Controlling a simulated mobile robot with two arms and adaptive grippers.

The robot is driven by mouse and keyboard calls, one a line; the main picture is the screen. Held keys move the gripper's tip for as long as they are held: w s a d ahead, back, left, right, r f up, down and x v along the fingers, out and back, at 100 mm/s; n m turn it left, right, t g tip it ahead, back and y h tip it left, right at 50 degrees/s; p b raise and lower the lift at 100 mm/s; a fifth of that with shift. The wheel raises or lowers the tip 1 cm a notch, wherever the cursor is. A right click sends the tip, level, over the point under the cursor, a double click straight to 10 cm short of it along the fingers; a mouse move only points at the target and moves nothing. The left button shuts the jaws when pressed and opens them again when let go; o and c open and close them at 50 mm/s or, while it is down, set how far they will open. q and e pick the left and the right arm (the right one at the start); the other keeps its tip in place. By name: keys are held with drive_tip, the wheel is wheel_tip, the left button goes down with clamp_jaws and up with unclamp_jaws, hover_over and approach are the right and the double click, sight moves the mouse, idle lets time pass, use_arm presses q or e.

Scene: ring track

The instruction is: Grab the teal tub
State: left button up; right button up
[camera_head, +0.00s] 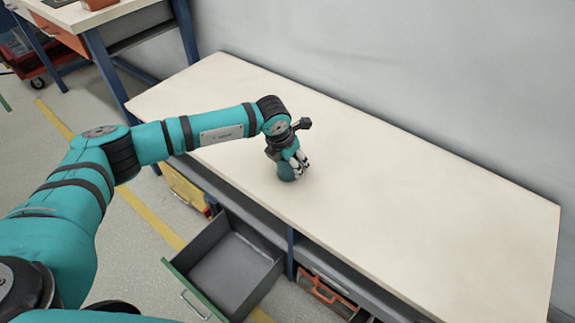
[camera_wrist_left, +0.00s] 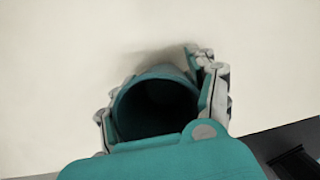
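The teal tub (camera_head: 286,173) stands on the cream worktop near its front edge. In the left wrist view, the open mouth of the tub (camera_wrist_left: 155,105) faces the camera and its inside is dark. My left gripper (camera_head: 299,166) reaches down to it, with its grey fingers on either side. In the left wrist view, the fingers of the gripper (camera_wrist_left: 160,95) lie close against both sides of the tub and look shut on it. The tub appears to rest on the worktop. My right gripper is not in view.
The long worktop (camera_head: 430,210) is otherwise bare, with a grey wall behind it. An open grey drawer (camera_head: 228,268) juts out below its front edge. A red-orange toolbox (camera_head: 325,290) sits on the lower shelf. Another table (camera_head: 90,18) stands at the upper left.

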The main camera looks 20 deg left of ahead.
use_arm(q)
drive_tip(key=shift+c, duration=0.7)
